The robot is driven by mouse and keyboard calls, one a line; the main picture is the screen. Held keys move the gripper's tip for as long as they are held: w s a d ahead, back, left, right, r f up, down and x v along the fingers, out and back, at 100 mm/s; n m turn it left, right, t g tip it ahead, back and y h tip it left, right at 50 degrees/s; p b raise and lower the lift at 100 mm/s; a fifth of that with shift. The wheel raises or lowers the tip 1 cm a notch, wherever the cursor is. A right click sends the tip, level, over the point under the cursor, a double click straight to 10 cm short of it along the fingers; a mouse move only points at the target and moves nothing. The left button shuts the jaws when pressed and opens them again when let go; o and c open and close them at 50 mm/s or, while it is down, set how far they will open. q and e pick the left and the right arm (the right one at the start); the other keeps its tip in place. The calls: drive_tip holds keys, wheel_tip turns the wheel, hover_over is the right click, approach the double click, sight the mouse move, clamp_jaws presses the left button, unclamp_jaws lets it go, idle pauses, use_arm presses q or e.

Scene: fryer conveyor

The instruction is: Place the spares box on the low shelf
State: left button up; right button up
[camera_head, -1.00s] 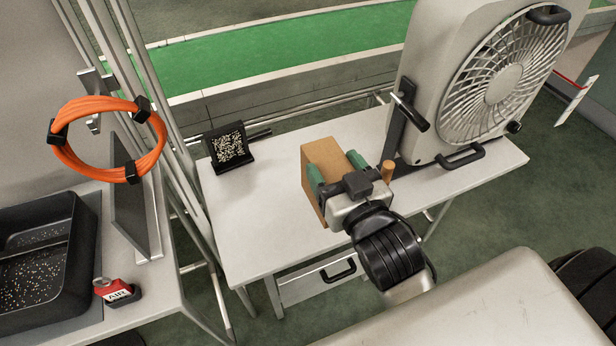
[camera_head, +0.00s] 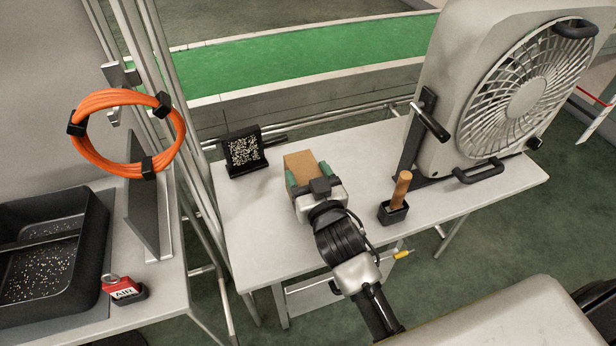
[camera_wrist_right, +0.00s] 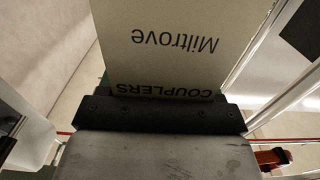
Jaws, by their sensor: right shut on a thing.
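A brown cardboard box (camera_head: 301,165) is in my right gripper (camera_head: 308,178), over the white table in the head view. The green-tipped fingers are shut on its sides. In the right wrist view the box (camera_wrist_right: 185,45) shows the upside-down words "Miltrove" and "COUPLERS". I cannot tell whether its base touches the tabletop. Pale surfaces (camera_head: 308,298) show below the table's front edge, partly behind my right arm; I cannot tell whether they are the low shelf. My left gripper is not in view.
The white table (camera_head: 250,235) has free room at its front left. A speckled black stand (camera_head: 244,151) is left of the box. A wooden handle stands in a black holder (camera_head: 393,213) on the right, near a large fan (camera_head: 520,95). An orange hose coil (camera_head: 128,100) hangs left.

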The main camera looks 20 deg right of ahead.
drive_tip(key=shift+f, duration=0.2)
drive_tip(key=shift+f+b, duration=0.35)
drive_tip(key=shift+f, duration=0.3)
drive_tip(key=o, duration=1.6)
